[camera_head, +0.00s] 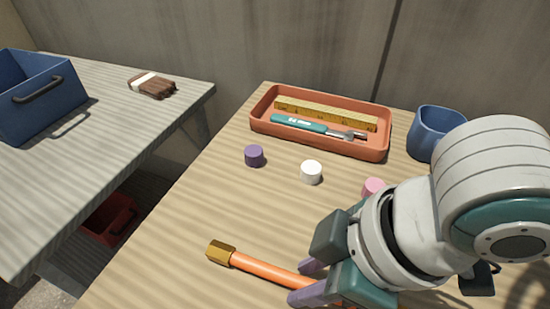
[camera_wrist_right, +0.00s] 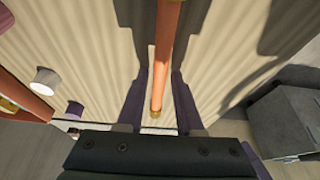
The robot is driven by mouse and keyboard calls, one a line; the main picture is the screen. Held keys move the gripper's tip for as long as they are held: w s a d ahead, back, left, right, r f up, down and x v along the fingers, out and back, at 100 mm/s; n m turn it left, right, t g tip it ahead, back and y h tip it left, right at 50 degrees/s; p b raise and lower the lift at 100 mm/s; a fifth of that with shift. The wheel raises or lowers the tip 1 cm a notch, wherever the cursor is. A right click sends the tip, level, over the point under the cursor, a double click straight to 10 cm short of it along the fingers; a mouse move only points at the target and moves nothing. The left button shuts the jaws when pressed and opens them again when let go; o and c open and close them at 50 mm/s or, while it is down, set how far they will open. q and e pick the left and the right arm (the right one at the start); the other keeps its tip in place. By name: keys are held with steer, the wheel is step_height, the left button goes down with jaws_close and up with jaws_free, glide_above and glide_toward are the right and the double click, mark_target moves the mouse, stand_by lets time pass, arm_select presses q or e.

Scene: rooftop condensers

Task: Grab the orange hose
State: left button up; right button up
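The orange hose (camera_head: 262,268) lies on the slatted wooden table near its front edge, with a hexagonal brass fitting (camera_head: 220,252) at its left end. Its right part is hidden behind my right gripper (camera_head: 309,281). The purple fingers are apart, one on each side of the hose. In the right wrist view the hose (camera_wrist_right: 167,50) runs between the two open fingers (camera_wrist_right: 160,95), with a gap on both sides. I cannot tell how far the fingertips are above the table. My left gripper is not in view.
An orange tray (camera_head: 262,119) with a yellow ruler and a teal-handled tool stands at the back, beside a blue cup (camera_head: 437,133). Purple (camera_head: 254,156), white (camera_head: 311,172) and pink (camera_head: 373,187) caps stand mid-table. A left table (camera_head: 110,120) holds a blue bin (camera_head: 45,95) and a brush (camera_head: 152,86).

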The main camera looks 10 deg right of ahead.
jaws_close()
steer(key=shift+r, duration=0.1)
stand_by(0.4)
